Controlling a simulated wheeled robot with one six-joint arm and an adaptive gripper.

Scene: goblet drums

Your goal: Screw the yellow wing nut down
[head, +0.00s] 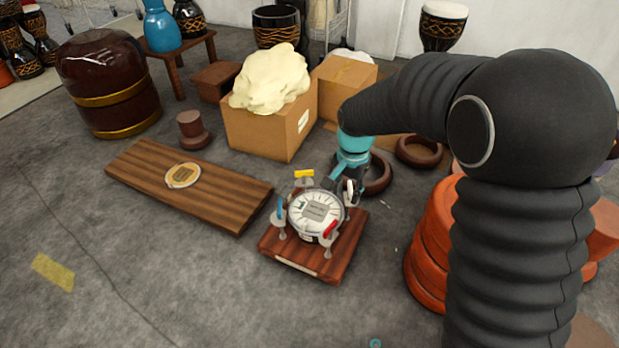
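The yellow wing nut (304,174) sits at the back left of a round white drum head (315,212), on top of a post. A blue wing nut (280,208) is at the left and a red one (330,230) at the front right. A white wing-shaped piece (349,188) is at the right edge. The drum head stands on a square wooden base (283,252). My gripper (343,190) is low at the drum head's back right, beside the white piece and apart from the yellow wing nut. Its fingertips are small and partly hidden.
A wooden board (230,208) with a round tan disc (183,175) lies at the left. Cardboard boxes (268,132) stand behind, one topped by a cream mass (272,80). Dark rings (418,152) lie behind my gripper. Orange-red drums (428,255) stand at the right. Front floor is mostly clear.

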